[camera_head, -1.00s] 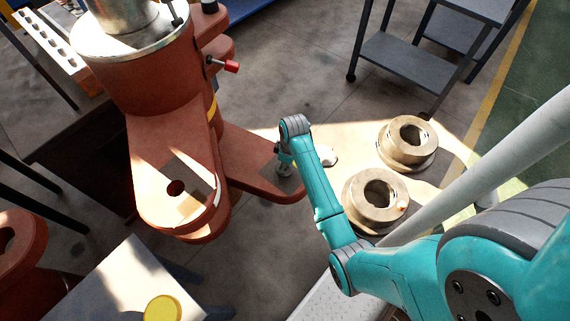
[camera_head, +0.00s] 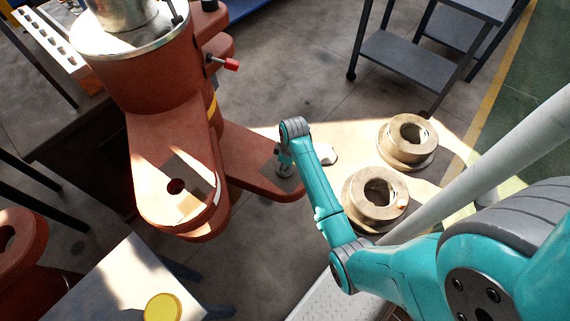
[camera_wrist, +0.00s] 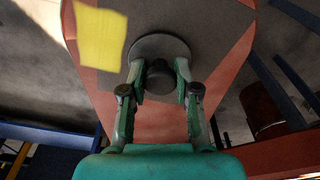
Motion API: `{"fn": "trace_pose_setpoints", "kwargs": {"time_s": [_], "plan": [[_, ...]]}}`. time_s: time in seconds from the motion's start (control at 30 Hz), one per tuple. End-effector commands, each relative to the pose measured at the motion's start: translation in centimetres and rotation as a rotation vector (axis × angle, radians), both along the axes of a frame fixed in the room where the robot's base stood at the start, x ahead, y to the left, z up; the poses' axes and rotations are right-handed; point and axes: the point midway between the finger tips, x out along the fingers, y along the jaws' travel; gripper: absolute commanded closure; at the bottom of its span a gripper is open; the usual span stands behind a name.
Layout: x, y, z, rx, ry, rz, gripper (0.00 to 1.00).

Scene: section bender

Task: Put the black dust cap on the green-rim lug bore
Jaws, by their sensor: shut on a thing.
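My gripper (camera_wrist: 160,78) is shut on the dark knob of the black dust cap (camera_wrist: 158,44), which has a round, flat, dark grey disc. In the wrist view, the disc is over a grey patch on an orange-red lug (camera_wrist: 108,104) and looks flat against or just above it; I cannot tell whether it touches. In the head view, my gripper (camera_head: 284,162) is at the outer end of the right-hand lug (camera_head: 245,160). Any bore beneath the cap is hidden, and no green rim shows. Another lug (camera_head: 152,205) has an open dark bore (camera_head: 176,187).
A red-tipped lever (camera_head: 231,65) sticks out from the machine body. Two tan metal rings (camera_head: 407,141) (camera_head: 375,199) lie to the right of my gripper. A yellow disc (camera_head: 163,307) lies on the table at front left. A yellow patch (camera_wrist: 100,36) shows beside the cap.

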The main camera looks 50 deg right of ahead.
Motion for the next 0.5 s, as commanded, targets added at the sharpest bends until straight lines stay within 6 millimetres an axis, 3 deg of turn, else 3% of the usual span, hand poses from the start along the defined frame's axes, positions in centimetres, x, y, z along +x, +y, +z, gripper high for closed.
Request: {"fn": "trace_pose_setpoints", "kwargs": {"time_s": [0.1,0.13,0.23,0.5], "plan": [[-0.01,0.01,-0.26,0.000,0.000,0.000,1.00],[0.01,0.00,-0.22,0.000,0.000,0.000,0.62],[0.00,0.00,-0.21,0.000,0.000,0.000,0.40],[-0.01,0.00,-0.18,0.000,0.000,0.000,0.40]]}}
